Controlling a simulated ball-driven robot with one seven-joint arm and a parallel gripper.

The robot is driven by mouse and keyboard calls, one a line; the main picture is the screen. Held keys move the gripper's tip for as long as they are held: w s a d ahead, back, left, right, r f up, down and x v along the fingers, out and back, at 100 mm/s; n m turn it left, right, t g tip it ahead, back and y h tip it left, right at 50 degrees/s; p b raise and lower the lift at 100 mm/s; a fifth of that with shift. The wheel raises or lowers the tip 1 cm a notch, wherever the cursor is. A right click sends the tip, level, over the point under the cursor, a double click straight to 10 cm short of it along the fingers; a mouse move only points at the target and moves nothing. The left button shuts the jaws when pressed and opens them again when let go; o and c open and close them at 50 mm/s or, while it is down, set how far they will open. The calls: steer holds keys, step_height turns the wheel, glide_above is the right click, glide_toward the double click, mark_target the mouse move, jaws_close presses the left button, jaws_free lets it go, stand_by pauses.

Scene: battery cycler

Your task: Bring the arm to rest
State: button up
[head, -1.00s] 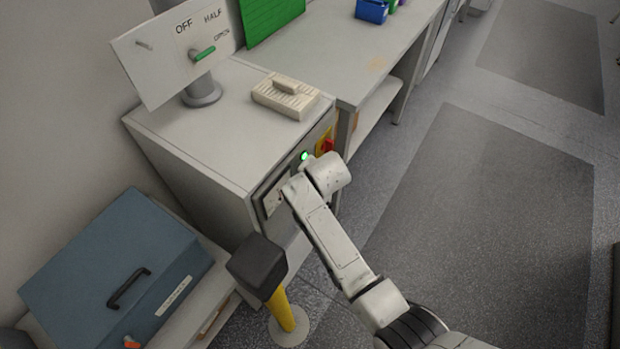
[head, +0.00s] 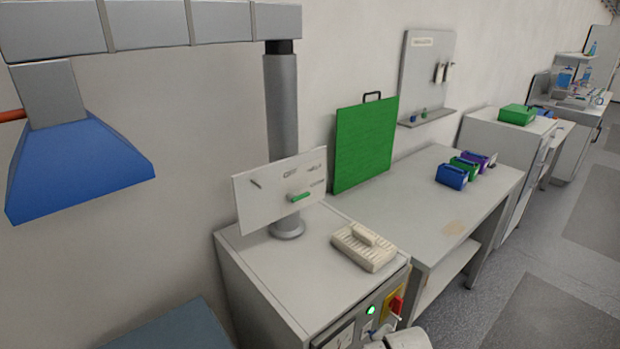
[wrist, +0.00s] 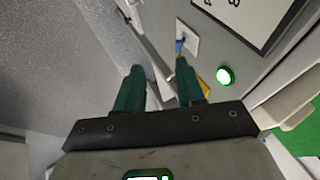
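My gripper (wrist: 160,82) shows in the wrist view with its two dark green fingers apart. Nothing is clearly held between them. Beyond the fingertips is the front of a grey cabinet, with a lit green button (wrist: 224,76) to the right of the fingers. In the head view, a white part of my arm (head: 405,340) shows at the bottom edge, close in front of the cabinet's panel. The gripper's fingers are not seen there. The lit green button (head: 370,310) and a red and yellow switch (head: 394,305) are on that panel.
The cabinet (head: 290,275) carries a sign plate (head: 275,200) with a green lever and a ribbed beige block (head: 364,247). A bench (head: 420,200) with small coloured bins stands beyond. A blue hood (head: 80,170) hangs at left. Open floor lies at right.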

steer(key=s+d+f+n+g+b, duration=0.1)
steer(key=s+d+f+n, duration=0.15)
steer(key=s, duration=0.75)
steer(key=s+d+f+n+g+b, duration=0.2)
steer(key=s+n, duration=0.1)
steer(key=s, duration=0.6)
steer(key=s+r+n+g+b, duration=0.1)
steer(key=s+n, duration=0.1)
steer(key=s, duration=0.7)
steer(key=s+d+r+n+g, duration=0.1)
steer(key=s+r+n, duration=0.1)
steer(key=s, duration=0.7)
steer(key=shift+s+d+n+g+y+b, duration=0.15)
steer(key=shift+s+n+g+y+b, duration=0.2)
steer(key=shift+n, duration=0.2)
